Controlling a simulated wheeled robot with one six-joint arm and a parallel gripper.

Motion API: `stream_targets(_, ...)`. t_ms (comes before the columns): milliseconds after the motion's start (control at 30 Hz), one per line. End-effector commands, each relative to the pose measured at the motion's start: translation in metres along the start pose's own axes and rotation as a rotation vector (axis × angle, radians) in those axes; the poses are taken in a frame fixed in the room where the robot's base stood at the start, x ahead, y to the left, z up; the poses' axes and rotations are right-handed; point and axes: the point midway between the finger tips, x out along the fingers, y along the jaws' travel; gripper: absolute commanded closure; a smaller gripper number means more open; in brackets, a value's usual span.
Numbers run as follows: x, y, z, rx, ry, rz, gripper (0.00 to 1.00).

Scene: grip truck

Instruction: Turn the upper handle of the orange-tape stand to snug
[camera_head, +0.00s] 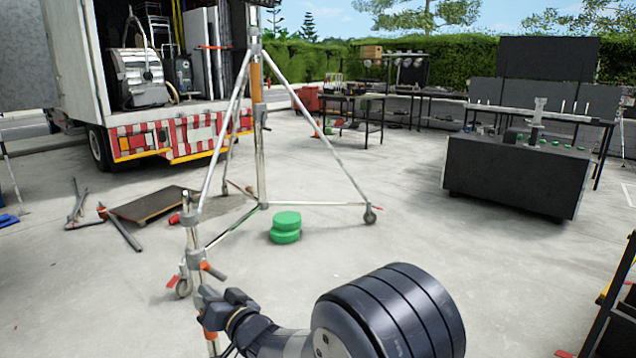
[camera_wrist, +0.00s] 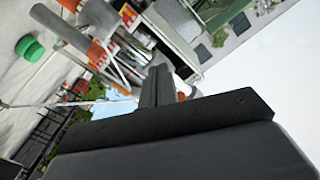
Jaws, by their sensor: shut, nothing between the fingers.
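A near stand (camera_head: 190,235) rises at the lower left of the head view, with an orange-tipped handle (camera_head: 213,271) on its upper collar. An orange band (camera_head: 209,334) shows lower on it. My gripper (camera_head: 212,297) is just below and beside that handle, with its fingers shut and empty. In the wrist view my gripper (camera_wrist: 158,85) is a dark closed pair of fingers. A grey rod (camera_wrist: 62,28) and an orange-brown cylinder (camera_wrist: 97,52) show at upper left there, apart from the fingertips. Which handle they belong to is unclear. My arm hides the lower stand.
A tall wheeled tripod stand (camera_head: 261,150) with an orange section stands behind. Green discs (camera_head: 286,227) lie by its base. A truck (camera_head: 160,130) is at back left, a dark cart (camera_head: 515,175) at right. Boards and poles lie at left.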

Motion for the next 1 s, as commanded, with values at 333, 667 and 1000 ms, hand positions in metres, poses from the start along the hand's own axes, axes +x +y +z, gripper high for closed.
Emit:
stream_targets(333,0.000,0.009,0.003,-0.002,0.000,0.001,1.00)
stream_targets(667,0.000,0.018,0.003,-0.001,0.001,0.000,1.00)
stream_targets(1000,0.000,0.027,0.001,-0.001,0.000,0.001,1.00)
